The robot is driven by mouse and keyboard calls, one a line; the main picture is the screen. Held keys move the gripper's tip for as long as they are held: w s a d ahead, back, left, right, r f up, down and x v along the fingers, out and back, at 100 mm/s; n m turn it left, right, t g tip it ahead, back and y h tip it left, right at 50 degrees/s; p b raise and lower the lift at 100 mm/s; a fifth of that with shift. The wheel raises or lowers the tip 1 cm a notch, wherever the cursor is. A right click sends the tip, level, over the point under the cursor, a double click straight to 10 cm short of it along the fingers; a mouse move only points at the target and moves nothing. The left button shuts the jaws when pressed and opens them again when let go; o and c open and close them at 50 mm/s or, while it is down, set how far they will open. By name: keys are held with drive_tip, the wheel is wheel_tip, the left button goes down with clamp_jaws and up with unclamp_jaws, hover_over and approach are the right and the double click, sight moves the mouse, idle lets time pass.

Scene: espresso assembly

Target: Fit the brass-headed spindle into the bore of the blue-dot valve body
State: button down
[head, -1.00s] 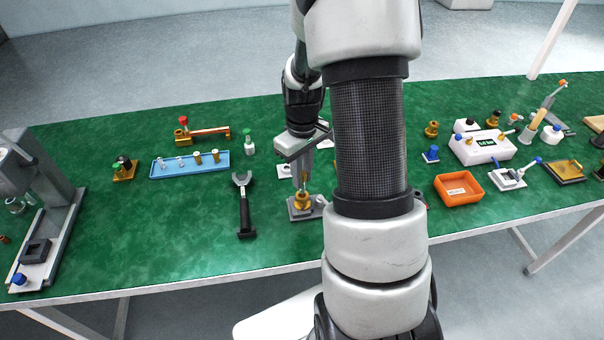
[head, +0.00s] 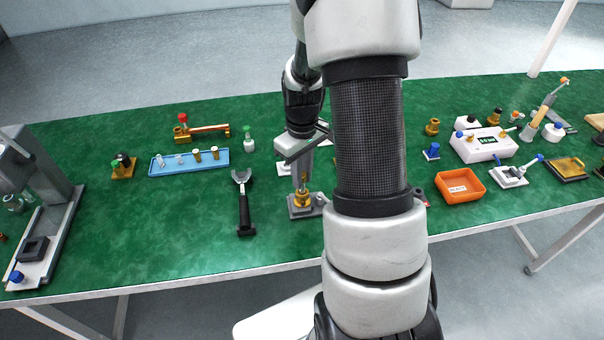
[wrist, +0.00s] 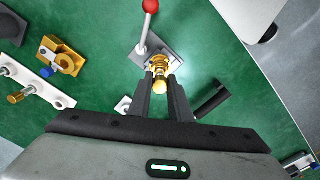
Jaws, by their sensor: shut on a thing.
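My gripper (wrist: 161,84) is shut on the brass-headed spindle (wrist: 160,86), whose gold head shows between the fingertips in the wrist view. Directly beyond the fingertips is a brass valve body (wrist: 158,63) on a grey fixture (wrist: 172,50) with a red-ball lever (wrist: 149,6). In the head view the brass body (head: 302,200) sits under my gripper (head: 302,186). The spindle's lower end is hidden, so I cannot tell how deep it sits in the bore. No blue dot shows on this body. Another brass body (wrist: 66,58) with a blue spot stands at left in the wrist view.
A white rack (wrist: 50,95) with spindles is left of my gripper in the wrist view. In the head view a black-handled tool (head: 243,205) lies left of the fixture, and a blue tray (head: 170,168) stands farther left. An orange bin (head: 460,188) is at right.

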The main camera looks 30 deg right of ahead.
drive_tip(key=shift+f+b, duration=0.9)
drive_tip(key=shift+f, duration=0.45)
drive_tip(key=c, duration=1.5)
unclamp_jaws()
drive_tip(key=shift+r, duration=0.1)
drive_tip(key=shift+c, duration=0.2)
wheel_tip(320, 180, up, 18)
drive_tip(key=p, duration=0.2)
drive_tip(key=shift+f, duration=0.25)
drive_tip(key=shift+f, duration=0.1)
